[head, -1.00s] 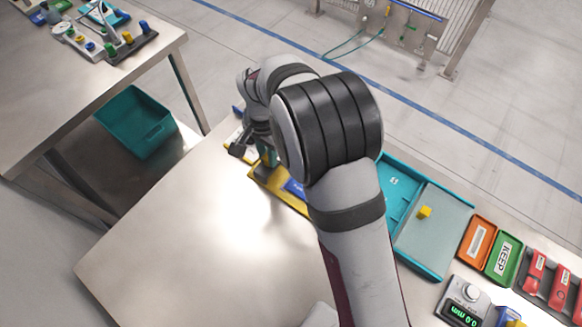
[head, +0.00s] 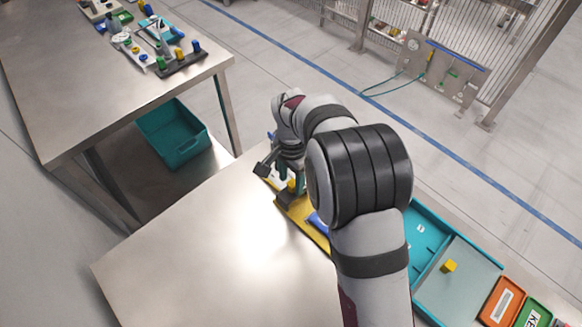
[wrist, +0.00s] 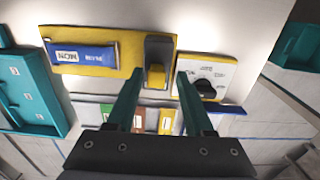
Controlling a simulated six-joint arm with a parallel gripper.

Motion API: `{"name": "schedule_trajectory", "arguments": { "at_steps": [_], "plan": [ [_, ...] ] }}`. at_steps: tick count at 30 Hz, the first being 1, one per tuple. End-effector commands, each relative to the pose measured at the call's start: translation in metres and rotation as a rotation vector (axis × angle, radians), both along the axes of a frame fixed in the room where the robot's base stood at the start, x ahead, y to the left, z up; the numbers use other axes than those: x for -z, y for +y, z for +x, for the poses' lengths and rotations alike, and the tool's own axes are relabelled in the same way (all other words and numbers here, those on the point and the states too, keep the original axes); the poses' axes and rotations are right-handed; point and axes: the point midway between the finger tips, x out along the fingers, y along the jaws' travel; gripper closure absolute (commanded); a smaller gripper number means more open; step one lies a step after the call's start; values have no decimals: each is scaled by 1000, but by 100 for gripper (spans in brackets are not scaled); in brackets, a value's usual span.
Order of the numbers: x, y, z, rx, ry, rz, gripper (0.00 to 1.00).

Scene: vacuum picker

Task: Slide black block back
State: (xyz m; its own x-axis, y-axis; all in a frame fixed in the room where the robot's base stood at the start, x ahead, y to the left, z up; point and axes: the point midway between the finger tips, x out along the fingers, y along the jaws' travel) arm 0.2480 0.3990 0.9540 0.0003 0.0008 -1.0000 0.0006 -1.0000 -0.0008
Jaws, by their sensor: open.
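A black block (wrist: 159,48) with a yellow piece (wrist: 157,77) at its near end sits on a yellow board (wrist: 100,70) in the wrist view. In the head view, the dark block (head: 284,198) and the yellow board (head: 315,232) show just left of my arm. My gripper (wrist: 159,74) is open. Its two teal fingers show on either side of the yellow piece, with nothing held between them. Contact and height cannot be told. In the head view, my gripper (head: 289,176) is over the block end of the board, partly hidden by my wrist.
A blue label plate (wrist: 82,56) lies on the same board. A white panel with a black knob (wrist: 204,86) is beside it. A teal tray (head: 425,236) stands right of my arm, near orange (head: 502,302) and green boxes. The steel table is clear at left.

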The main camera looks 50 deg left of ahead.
Motion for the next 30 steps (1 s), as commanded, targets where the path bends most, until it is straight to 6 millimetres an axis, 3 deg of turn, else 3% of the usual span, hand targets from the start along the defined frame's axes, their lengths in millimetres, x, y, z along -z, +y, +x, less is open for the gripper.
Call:
{"name": "schedule_trajectory", "arguments": {
  "at_steps": [4, 12, 15, 21, 30],
  "plan": [
    [-32, 1, 1, 1, -3, 5, 48],
    [-116, 1, 0, 0, -4, 6, 48],
    [-136, 1, 0, 0, -3, 5, 48],
    [-152, 0, 0, 0, -2, 2, 48],
    [-152, 0, 0, -1, -1, 2, 48]
  ]
}}
